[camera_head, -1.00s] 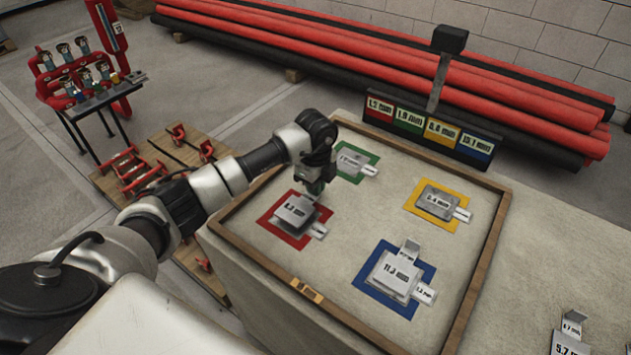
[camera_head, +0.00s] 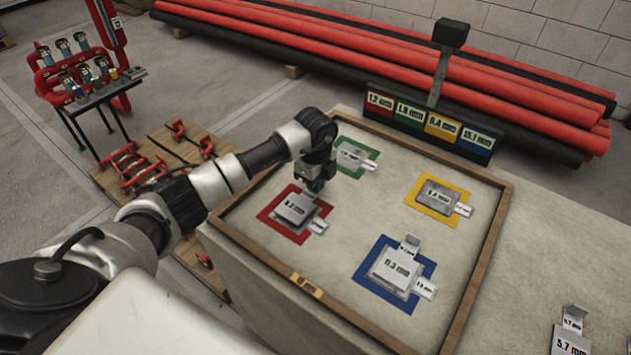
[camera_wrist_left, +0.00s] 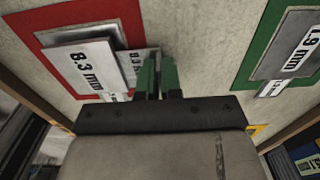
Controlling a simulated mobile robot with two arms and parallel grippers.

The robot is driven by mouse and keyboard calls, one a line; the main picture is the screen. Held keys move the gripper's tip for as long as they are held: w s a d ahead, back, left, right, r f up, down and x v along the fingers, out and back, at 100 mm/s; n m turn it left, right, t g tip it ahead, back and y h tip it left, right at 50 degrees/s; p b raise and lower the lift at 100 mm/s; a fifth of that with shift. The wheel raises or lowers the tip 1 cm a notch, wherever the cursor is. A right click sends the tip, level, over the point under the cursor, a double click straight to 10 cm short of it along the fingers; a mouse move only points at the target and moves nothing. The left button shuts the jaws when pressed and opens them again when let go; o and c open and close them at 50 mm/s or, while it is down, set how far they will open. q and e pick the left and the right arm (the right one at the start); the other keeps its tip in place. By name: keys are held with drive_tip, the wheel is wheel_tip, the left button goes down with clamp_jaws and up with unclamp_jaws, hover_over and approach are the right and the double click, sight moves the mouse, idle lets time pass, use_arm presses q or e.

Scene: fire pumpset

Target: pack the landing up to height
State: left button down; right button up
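A grey steel plate marked 8.3 mm (camera_head: 296,208) lies over the red-framed square (camera_head: 268,222) in the tray and also shows in the left wrist view (camera_wrist_left: 85,68). An upright labelled tab (camera_wrist_left: 133,68) stands at its edge. My left gripper (camera_head: 317,187) is at that tab, its green-tipped fingers (camera_wrist_left: 158,75) nearly together and apparently shut on it; the fingers partly hide the contact. Other plates lie on the green (camera_head: 352,158), yellow (camera_head: 437,200) and blue (camera_head: 392,273) squares. The blue one's plate has an upright tab. My right gripper is not in view.
A wooden rim (camera_head: 488,262) surrounds the tray. A thickness sign (camera_head: 430,125) on a post stands behind it. A 5.7 mm piece (camera_head: 570,340) lies outside at lower right. Red pipes (camera_head: 350,45) lie behind, and a valve stand (camera_head: 85,85) is at left.

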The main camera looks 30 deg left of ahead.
use_arm(q)
drive_tip(key=shift+f, duration=0.4)
drive_tip(key=c, duration=1.2)
unclamp_jaws()
drive_tip(key=shift+r, duration=0.1)
wheel_tip(320, 180, up, 11)
drive_tip(key=shift+f, duration=0.15)
